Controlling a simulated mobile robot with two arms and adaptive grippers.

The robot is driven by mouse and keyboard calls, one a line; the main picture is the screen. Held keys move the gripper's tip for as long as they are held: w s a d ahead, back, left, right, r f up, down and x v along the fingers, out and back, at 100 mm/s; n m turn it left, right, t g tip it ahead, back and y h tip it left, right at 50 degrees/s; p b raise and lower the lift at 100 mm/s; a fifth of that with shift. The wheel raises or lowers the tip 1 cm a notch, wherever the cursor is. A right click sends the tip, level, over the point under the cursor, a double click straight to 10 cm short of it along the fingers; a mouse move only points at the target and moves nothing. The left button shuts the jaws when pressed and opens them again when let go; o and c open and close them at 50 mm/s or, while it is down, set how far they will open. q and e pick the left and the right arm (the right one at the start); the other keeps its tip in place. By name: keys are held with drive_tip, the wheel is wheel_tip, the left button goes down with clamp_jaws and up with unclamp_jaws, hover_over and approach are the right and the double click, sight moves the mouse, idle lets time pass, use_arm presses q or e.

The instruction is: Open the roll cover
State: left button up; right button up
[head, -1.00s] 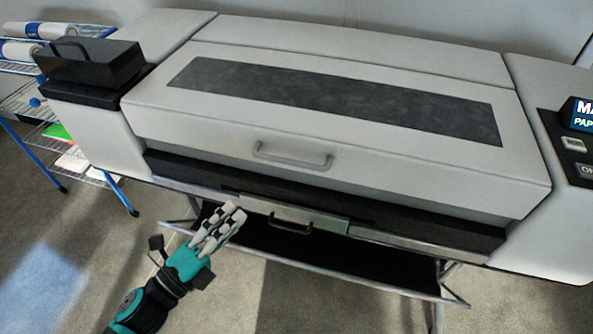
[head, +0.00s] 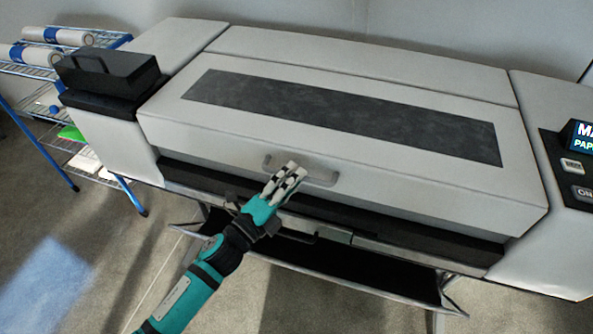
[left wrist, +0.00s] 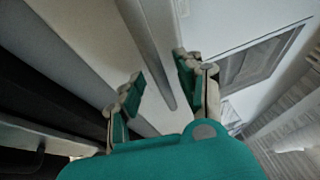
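A large white printer has a sloping front cover (head: 400,168) with a dark window (head: 340,115) and a grey bar handle (head: 322,182) near its lower edge. The cover looks shut. My left gripper (head: 292,172) is over the middle of this handle in the head view and hides part of it. In the left wrist view my left gripper (left wrist: 158,75) has its fingers apart, and the grey handle bar (left wrist: 150,50) shows between and beyond them. I cannot tell whether the fingers touch it. My right gripper is not in view.
A black box with a handle (head: 108,72) sits on the printer's left end. A control panel (head: 580,165) is on the right end. A dark catch tray (head: 350,275) hangs below. A blue wire shelf (head: 45,150) with paper rolls stands at the left.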

use_arm(q)
drive_tip(key=shift+w+d+r, duration=0.15)
drive_tip(key=shift+w+d, duration=0.3)
drive_tip(key=shift+w, duration=0.05)
clamp_jaws()
